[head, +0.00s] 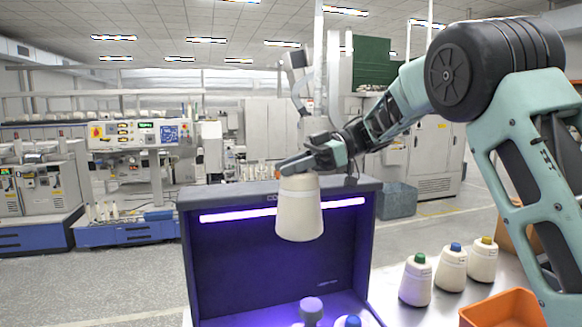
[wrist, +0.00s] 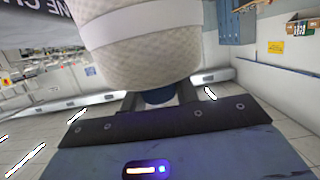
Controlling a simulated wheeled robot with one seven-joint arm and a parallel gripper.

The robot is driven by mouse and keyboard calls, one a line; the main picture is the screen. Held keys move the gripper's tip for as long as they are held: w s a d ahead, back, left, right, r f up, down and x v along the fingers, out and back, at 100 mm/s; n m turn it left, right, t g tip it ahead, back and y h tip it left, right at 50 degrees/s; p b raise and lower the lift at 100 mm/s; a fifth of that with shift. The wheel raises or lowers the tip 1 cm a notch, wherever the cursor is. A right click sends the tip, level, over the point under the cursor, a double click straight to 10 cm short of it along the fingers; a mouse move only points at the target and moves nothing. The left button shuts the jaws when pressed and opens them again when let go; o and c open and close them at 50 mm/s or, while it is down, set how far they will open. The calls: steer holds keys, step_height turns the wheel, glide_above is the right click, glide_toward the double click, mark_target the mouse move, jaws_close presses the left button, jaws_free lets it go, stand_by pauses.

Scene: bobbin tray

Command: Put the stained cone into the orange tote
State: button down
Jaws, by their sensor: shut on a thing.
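My gripper (head: 296,166) is shut on a cream cone (head: 299,210), holding it in the air in front of the dark light box. The cone hangs roughly upright below the fingers. In the wrist view the cone (wrist: 140,45) is large, with a pale band and a blue tip (wrist: 158,97) between the fingers (wrist: 158,101). I see no clear stain on the sides in view. The orange tote (head: 503,308) is at the lower right, partly cut off by the frame and partly behind my arm. Its inside is mostly out of view.
The light box (head: 215,260) has a lit violet strip. Inside it, low down, are a violet-lit tip (head: 311,308) and a blue-tipped cone (head: 350,321), both cut off. Cones with green (head: 416,281), blue (head: 452,268) and yellow (head: 483,261) tips stand on the table behind the tote.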

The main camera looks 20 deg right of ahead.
step_height(320, 180, up, 17)
steer(key=p, duration=1.5)
